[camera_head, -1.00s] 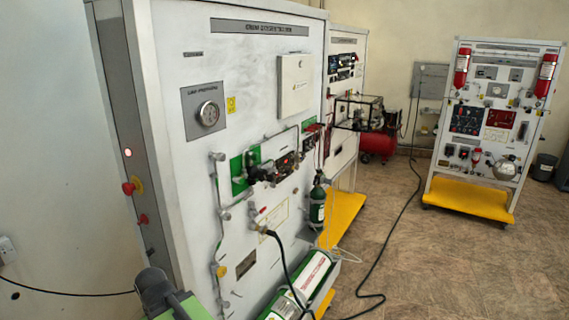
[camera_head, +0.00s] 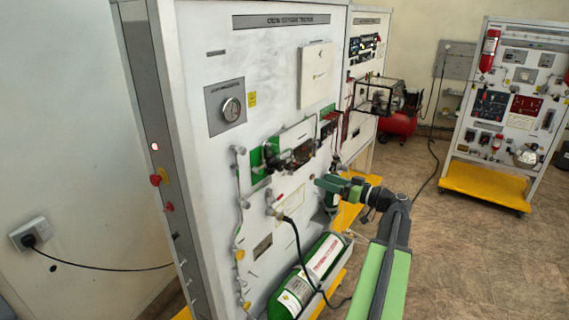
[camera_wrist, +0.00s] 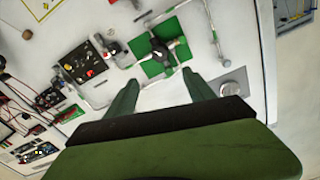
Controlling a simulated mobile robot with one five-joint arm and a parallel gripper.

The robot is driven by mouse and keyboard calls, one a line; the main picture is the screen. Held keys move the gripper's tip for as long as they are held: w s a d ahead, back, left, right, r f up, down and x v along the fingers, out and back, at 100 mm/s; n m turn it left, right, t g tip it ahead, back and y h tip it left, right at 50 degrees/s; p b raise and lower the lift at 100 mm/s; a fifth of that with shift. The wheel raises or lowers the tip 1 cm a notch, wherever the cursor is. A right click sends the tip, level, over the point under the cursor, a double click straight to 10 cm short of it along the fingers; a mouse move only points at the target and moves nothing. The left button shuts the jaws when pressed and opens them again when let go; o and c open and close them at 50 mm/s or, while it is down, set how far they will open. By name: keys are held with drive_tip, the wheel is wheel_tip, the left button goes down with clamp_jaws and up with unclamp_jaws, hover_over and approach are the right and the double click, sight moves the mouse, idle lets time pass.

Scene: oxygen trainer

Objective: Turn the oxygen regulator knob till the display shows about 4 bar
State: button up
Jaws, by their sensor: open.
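The oxygen trainer panel (camera_head: 215,160) stands upright at the left in the head view. Green plates with a dark valve assembly (camera_head: 285,160) sit mid-panel. In the wrist view a black knob (camera_wrist: 159,50) stands on the green plates, and a smaller dark fitting (camera_wrist: 113,47) is to its left. I cannot tell for certain which is the regulator knob. A dark module (camera_wrist: 83,64) with small red marks shows farther left; no pressure reading is legible. My gripper (camera_head: 320,182) is in front of the panel, below and right of the valve assembly. Its open, empty jaws (camera_wrist: 161,92) are apart from the knob.
A round gauge (camera_head: 230,109) is at the panel's upper left. A green cylinder (camera_head: 312,272) lies at the panel's foot, with a black hose (camera_head: 296,242) above it. A plugged wall socket (camera_head: 30,235) is at left. Brown floor is open at right.

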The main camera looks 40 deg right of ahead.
sight(283, 166)
drive_tip(key=x, duration=1.7)
drive_tip(key=shift+w, duration=0.25)
drive_tip(key=shift+c, duration=0.2)
clamp_jaws()
drive_tip(key=shift+m, duration=1.5)
drive_tip(key=shift+o, duration=0.2)
unclamp_jaws()
drive_tip(key=v, duration=1.7)
drive_tip(key=shift+s, duration=0.2)
